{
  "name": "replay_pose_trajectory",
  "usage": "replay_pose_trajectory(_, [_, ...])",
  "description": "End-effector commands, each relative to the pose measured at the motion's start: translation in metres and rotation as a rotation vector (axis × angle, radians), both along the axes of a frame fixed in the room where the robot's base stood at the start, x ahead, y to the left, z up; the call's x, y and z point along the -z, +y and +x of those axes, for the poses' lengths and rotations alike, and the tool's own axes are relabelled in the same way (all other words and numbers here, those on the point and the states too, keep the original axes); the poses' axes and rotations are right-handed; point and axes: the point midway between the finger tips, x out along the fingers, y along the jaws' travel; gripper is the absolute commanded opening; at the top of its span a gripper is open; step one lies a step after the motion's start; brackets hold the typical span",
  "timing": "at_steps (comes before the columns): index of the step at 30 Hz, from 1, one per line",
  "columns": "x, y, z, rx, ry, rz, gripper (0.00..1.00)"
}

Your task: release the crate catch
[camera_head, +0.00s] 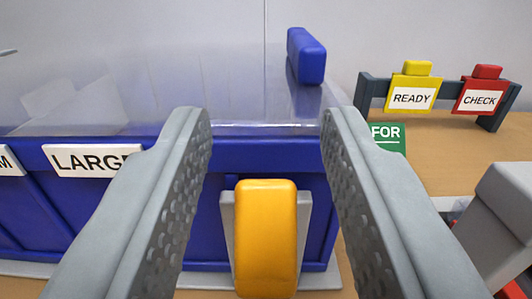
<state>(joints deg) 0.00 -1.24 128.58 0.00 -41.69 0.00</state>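The crate (110,215) is blue with a clear lid (170,95) and stands across the left and middle of the view. On its front, near the right end, is the catch, an orange-yellow rounded block (265,235) on a grey plate (304,215). My gripper (265,125) is open, with one grey finger on each side of the catch in the picture. A gap shows between each finger and the catch, and nothing is held. The lower end of the catch is close to the bottom edge of the view.
A blue block (306,57) stands at the lid's right end. To the right, a dark rack holds a yellow READY tag (411,95) and a red CHECK tag (481,94). A green sign (388,138) and a grey object (500,220) stand nearer.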

Motion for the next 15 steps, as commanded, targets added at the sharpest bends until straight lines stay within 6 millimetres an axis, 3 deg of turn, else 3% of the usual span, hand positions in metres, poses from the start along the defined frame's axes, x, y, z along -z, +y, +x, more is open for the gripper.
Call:
replay_pose_trajectory(6, [-0.038,0.000,0.000,0.000,-0.003,0.000,0.36])
replay_pose_trajectory(15, [-0.059,0.000,0.000,0.000,0.000,0.000,0.36])
